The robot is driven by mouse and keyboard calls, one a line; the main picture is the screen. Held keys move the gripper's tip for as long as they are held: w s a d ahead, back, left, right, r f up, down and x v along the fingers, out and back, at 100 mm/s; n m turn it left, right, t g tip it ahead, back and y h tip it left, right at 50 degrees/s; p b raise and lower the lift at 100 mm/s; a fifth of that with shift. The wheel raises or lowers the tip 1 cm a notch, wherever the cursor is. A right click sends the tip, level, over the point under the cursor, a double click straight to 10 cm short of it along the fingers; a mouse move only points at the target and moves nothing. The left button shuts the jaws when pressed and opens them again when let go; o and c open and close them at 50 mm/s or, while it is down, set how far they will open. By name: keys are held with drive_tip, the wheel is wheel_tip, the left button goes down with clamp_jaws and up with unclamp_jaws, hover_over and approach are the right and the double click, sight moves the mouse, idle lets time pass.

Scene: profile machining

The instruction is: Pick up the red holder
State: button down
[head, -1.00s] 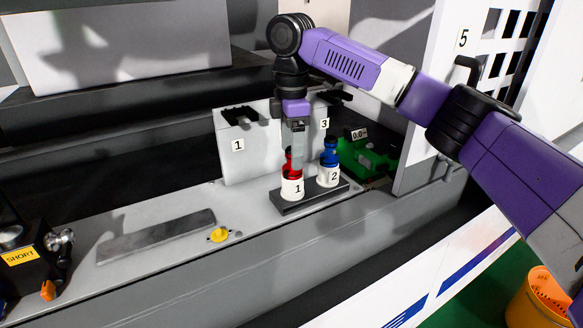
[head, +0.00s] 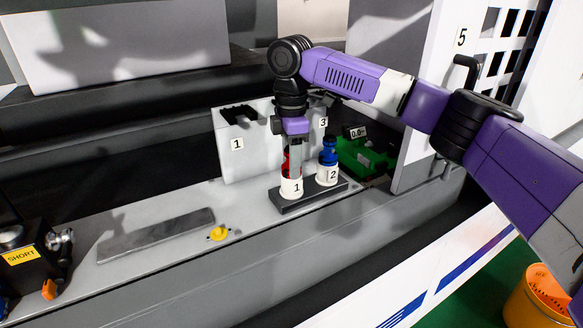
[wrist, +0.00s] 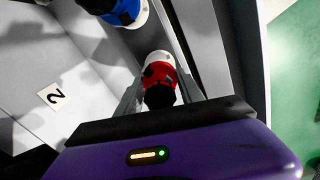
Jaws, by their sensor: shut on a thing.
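The red holder (head: 286,166) stands upright in the white cup labelled 1 (head: 291,189) on the dark base block (head: 318,199). Most of it is hidden behind my gripper in the head view. My gripper (head: 294,168) points straight down over it, with its fingers on either side of the holder. In the wrist view the red holder (wrist: 159,75) with its black top sits between the two fingers (wrist: 160,90), and its lower end is still in the white cup. My gripper is shut on it.
A blue holder (head: 328,152) stands close by on the right, in the white cup labelled 2 (head: 328,176). Behind is a grey panel (head: 240,165) with black clips. A green device (head: 365,160) lies to the right. The bench on the left holds a flat grey bar (head: 155,235) and a yellow knob (head: 218,233).

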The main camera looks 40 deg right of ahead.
drive_tip(key=shift+r, duration=0.1)
wheel_tip(320, 180, up, 10)
drive_tip(key=shift+f+b, duration=0.1)
drive_tip(key=shift+b, duration=0.2)
idle(0.3)
drive_tip(key=c, duration=1.5)
unclamp_jaws()
clamp_jaws()
drive_tip(key=shift+s, duration=0.1)
